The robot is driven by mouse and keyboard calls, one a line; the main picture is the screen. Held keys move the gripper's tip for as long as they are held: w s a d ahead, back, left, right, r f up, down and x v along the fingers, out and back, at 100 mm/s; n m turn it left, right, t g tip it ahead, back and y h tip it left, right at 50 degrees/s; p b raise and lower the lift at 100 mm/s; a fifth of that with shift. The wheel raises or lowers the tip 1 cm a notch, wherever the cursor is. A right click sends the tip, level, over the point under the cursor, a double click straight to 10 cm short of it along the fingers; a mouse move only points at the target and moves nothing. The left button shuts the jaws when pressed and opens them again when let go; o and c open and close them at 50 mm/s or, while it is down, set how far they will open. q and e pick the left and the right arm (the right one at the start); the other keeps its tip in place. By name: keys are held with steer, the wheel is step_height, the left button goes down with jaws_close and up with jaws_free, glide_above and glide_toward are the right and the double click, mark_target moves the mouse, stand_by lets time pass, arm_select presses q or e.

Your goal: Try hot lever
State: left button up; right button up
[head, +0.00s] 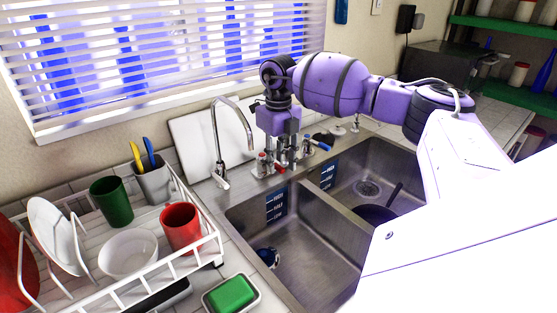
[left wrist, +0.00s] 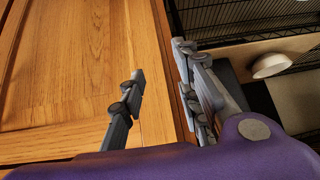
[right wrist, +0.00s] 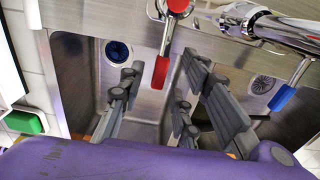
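The hot lever (right wrist: 162,72), a metal handle with a red grip and red cap, shows in the right wrist view at upper middle. In the head view its red-marked part (head: 262,164) is beside my right gripper (head: 281,163), which points down behind the sink. In the right wrist view my right gripper (right wrist: 161,73) is open, with the red grip appearing between its fingertips; I cannot tell whether they touch. The blue lever (right wrist: 281,98) is to the right. My left gripper (left wrist: 160,62) is open and empty before a wooden cabinet door (left wrist: 75,60); the head view does not show it.
The curved faucet (head: 216,135) rises left of my right gripper. The double sink (head: 300,262) lies in front, with a dark pan (head: 374,214) in its right basin. A dish rack (head: 150,275) with cups stands at left, and a green sponge (head: 231,292) lies in front.

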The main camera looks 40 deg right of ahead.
arm_select(q)
steer(key=shift+w, duration=0.2)
arm_select(e)
steer(key=shift+f, duration=0.15)
steer(key=shift+c, duration=0.7)
jaws_close()
arm_select(q)
steer(key=shift+w+d+r, duration=0.1)
steer(key=shift+w, duration=0.15)
